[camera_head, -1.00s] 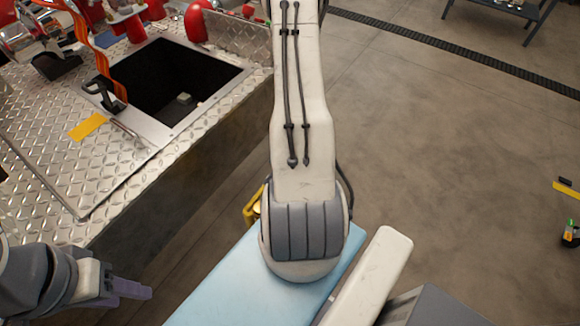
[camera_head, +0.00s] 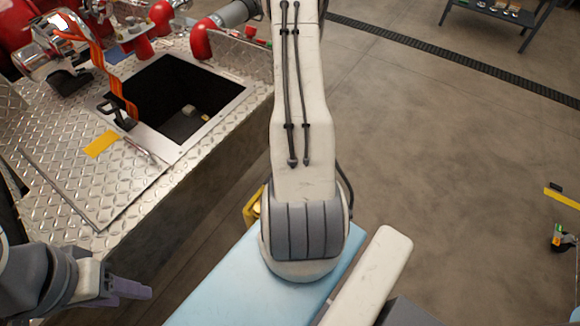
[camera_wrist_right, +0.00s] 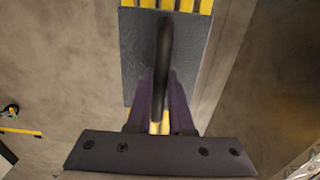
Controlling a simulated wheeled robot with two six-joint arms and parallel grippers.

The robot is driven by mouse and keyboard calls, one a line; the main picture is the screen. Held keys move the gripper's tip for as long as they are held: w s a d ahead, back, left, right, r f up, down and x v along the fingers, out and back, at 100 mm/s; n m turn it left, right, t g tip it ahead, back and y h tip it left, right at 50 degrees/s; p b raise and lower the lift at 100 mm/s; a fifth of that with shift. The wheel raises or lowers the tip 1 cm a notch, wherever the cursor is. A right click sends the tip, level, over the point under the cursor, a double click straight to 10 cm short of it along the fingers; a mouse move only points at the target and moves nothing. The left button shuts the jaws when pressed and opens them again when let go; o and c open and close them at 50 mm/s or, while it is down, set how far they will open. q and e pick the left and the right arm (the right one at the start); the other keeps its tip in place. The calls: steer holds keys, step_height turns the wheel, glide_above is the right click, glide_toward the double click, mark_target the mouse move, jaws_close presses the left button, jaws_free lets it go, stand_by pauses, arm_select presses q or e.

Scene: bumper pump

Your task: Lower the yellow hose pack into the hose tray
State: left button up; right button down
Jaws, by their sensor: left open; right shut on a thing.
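The hose tray (camera_head: 150,78) is a dark square well with a pale rim, set in the diamond-plate bumper at the upper left of the head view. A few small pale things lie inside it. In the right wrist view, my right gripper (camera_wrist_right: 163,108) is shut on the black strap of the hose pack (camera_wrist_right: 136,50), a grey panel with yellow strips at its far end. In the head view only a bit of yellow (camera_head: 252,206) shows beside my right arm, apart from the tray; the right jaws are hidden. My left gripper (camera_head: 128,291) is open and empty at the lower left.
An orange strap and black buckle (camera_head: 117,112) lie over the tray's left rim. Red and chrome fittings (camera_head: 201,42) stand behind it. A yellow label (camera_head: 101,144) is on the plate in front. Open floor (camera_head: 440,170) lies to the right.

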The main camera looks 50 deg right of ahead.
step_height(320, 180, up, 11)
steer(key=p, duration=0.9)
steer(key=shift+p, duration=0.3)
step_height(320, 180, up, 16)
steer(key=p, duration=1.6)
steer(key=shift+f, duration=0.15)
step_height(320, 180, up, 6)
steer(key=p, duration=0.6)
